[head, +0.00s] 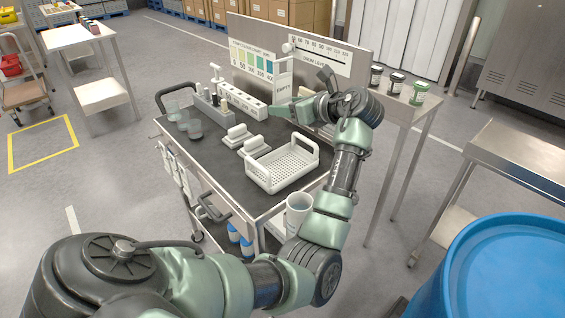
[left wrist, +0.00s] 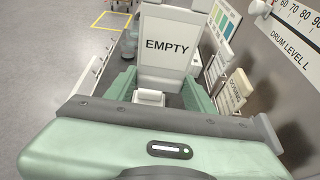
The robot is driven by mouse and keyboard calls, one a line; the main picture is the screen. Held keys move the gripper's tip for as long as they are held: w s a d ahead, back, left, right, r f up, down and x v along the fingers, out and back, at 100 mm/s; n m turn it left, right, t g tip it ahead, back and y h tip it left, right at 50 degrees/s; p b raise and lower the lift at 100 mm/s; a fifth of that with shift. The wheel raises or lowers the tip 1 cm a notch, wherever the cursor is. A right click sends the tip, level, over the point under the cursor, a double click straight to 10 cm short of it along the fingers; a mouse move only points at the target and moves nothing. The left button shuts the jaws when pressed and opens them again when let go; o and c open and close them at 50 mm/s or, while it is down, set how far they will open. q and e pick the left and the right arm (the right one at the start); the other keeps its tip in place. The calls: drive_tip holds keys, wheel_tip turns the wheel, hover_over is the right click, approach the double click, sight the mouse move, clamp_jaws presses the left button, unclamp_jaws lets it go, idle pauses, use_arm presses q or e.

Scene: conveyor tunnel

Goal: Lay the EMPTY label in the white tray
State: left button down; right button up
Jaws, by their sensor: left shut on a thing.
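The EMPTY label (head: 283,88) is a white card with black lettering, held upright above the dark cart top. It faces the camera in the left wrist view (left wrist: 167,47). My left gripper (head: 292,108) is shut on the label, with its green fingers (left wrist: 165,98) on either side of the label's lower part. The white tray (head: 283,182) is a perforated basket with raised end handles. It stands on the near right part of the cart, in front of and below the gripper, apart from the label. My right gripper is not in view.
The drum level board (head: 318,52) stands behind. A blue drum (head: 500,270) is at lower right.

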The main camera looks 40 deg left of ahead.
use_arm(q)
hover_over(286, 171)
wheel_tip(286, 171, down, 16)
drive_tip(key=shift+r, duration=0.1)
wheel_tip(286, 171, down, 5)
drive_tip(key=shift+r+b, duration=0.15)
drive_tip(key=shift+b, duration=0.25)
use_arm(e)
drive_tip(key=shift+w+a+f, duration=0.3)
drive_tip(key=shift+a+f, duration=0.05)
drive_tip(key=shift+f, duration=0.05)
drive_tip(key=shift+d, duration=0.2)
